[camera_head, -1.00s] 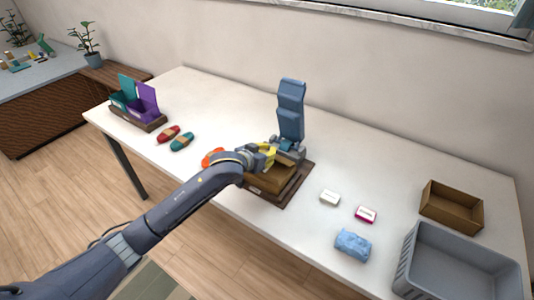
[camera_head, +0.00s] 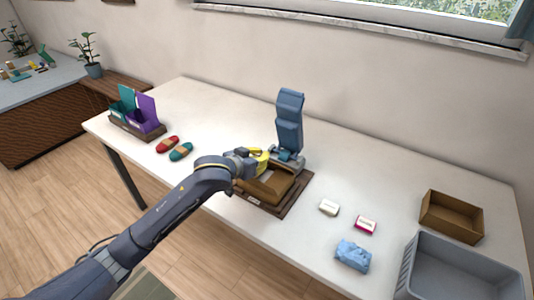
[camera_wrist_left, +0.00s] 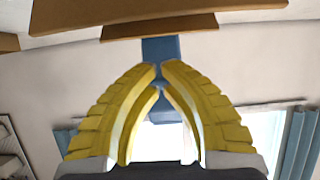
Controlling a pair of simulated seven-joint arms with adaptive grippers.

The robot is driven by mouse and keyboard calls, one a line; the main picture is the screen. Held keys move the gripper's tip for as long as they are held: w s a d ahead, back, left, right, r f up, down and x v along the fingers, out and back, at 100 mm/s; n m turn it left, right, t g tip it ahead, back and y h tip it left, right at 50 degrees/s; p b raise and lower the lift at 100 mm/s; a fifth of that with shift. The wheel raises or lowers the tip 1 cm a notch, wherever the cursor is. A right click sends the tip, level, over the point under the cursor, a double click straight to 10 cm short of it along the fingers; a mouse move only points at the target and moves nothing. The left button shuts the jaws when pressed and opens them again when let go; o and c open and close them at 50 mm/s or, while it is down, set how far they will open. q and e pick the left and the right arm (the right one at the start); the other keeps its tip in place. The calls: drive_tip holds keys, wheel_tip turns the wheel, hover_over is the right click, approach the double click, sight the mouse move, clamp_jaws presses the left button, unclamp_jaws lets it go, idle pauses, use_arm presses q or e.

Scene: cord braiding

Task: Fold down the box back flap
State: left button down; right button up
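The brown cardboard box (camera_head: 266,188) sits on a dark wooden tray (camera_head: 290,203) near the middle of the white table. My left gripper (camera_head: 264,160) is over the back left part of the box. In the left wrist view its yellow fingertips (camera_wrist_left: 160,68) nearly meet, with nothing seen between them. Brown cardboard panels (camera_wrist_left: 120,12) cross the top of that view, just beyond the fingertips. I cannot tell which panel is the back flap, and my arm hides part of the box. The right gripper is not in view.
A tall blue device (camera_head: 289,122) stands right behind the box. Red (camera_head: 168,145) and teal (camera_head: 181,151) bundles lie left. A cream block (camera_head: 329,207), a pink-edged block (camera_head: 365,225), a blue cloth-like lump (camera_head: 352,256), a brown bin (camera_head: 451,216) and a grey crate (camera_head: 462,266) stand right.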

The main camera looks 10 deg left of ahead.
use_arm(q)
drive_tip(key=shift+v, duration=1)
drive_tip(key=c, duration=2)
unclamp_jaws()
drive_tip(key=shift+s+a+f, duration=0.15)
drive_tip(key=shift+s+a, duration=0.05)
drive_tip(key=shift+s, duration=0.2)
drive_tip(key=shift+c, duration=0.2)
drive_tip(key=shift+o, duration=1.1)
drive_tip(key=shift+s+r, duration=0.1)
drive_tip(key=shift+r, duration=0.1)
drive_tip(key=shift+o, duration=1)
drive_tip(key=w+a+r+m+t, duration=0.1)
drive_tip(key=w+a+r, duration=0.1)
drive_tip(key=w+r, duration=0.2)
wheel_tip(320, 180, up, 4)
drive_tip(key=shift+f, duration=0.2)
drive_tip(key=n+g+h, duration=0.2)
drive_tip(key=n+g, duration=0.6)
drive_tip(key=n, duration=0.9)
approach(271, 162)
drive_tip(key=x, duration=1)
drive_tip(key=shift+w+f, duration=0.2)
drive_tip(key=shift+w, duration=0.1)
